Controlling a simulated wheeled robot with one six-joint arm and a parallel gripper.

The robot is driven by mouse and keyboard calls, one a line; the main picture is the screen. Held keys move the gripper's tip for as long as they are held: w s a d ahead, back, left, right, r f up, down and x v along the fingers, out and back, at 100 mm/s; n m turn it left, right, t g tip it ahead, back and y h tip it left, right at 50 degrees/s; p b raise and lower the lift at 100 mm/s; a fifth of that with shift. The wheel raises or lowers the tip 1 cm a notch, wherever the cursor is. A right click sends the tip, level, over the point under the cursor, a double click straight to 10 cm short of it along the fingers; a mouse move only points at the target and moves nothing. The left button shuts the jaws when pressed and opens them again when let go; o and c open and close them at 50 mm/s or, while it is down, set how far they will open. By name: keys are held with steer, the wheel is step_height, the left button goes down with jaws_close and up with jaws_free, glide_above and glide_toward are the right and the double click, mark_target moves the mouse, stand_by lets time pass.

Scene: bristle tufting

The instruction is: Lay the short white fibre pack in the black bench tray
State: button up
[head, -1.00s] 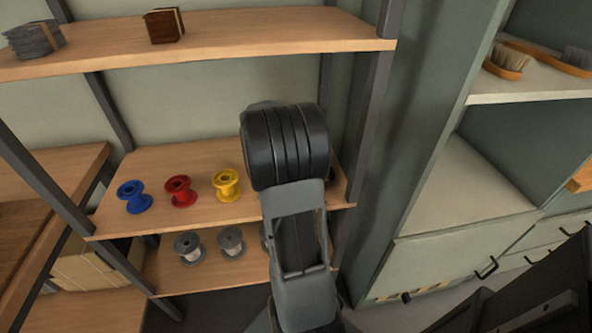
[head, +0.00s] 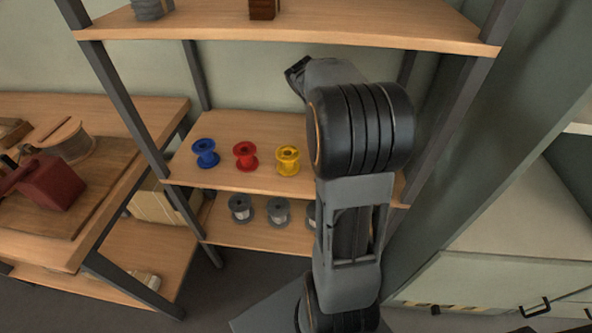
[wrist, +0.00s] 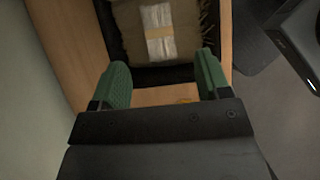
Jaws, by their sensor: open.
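My gripper (wrist: 163,83) shows in the wrist view with its two green-padded fingers apart and nothing between them. Ahead of the fingertips, a small whitish bundle (wrist: 158,20) with a pale band lies over a brown fibrous mass (wrist: 188,35) with a ragged right edge. I cannot tell whether the whitish bundle is a separate pack or a wrapping. A black tray-like border (wrist: 178,75) surrounds the brown mass on a wooden board. In the head view my arm hides this spot, and I cannot make out a black bench tray there.
Blue (head: 206,153), red (head: 245,156) and yellow (head: 287,160) spools stand on the middle shelf, with grey spools (head: 278,212) below. An upper shelf (head: 290,28) overhangs them. A bench (head: 120,112) at left carries a dark red tool (head: 50,181). Dark uprights flank the shelves.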

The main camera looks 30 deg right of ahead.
steer(key=s+a+f+m+t+y, duration=0.1)
steer(key=s+a+m+t, duration=0.1)
steer(key=a, duration=0.6)
steer(key=s+a+f+m+t+y, duration=0.1)
steer(key=s+a+m+t+y, duration=0.1)
steer(key=a, duration=0.6)
steer(key=s+a+f+m+t+y, duration=0.1)
steer(key=s+a+m+t, duration=0.2)
steer(key=a+m, duration=0.2)
steer(key=a, duration=0.3)
steer(key=shift+s+a+m+y, duration=0.25)
steer(key=shift+m+y, duration=0.15)
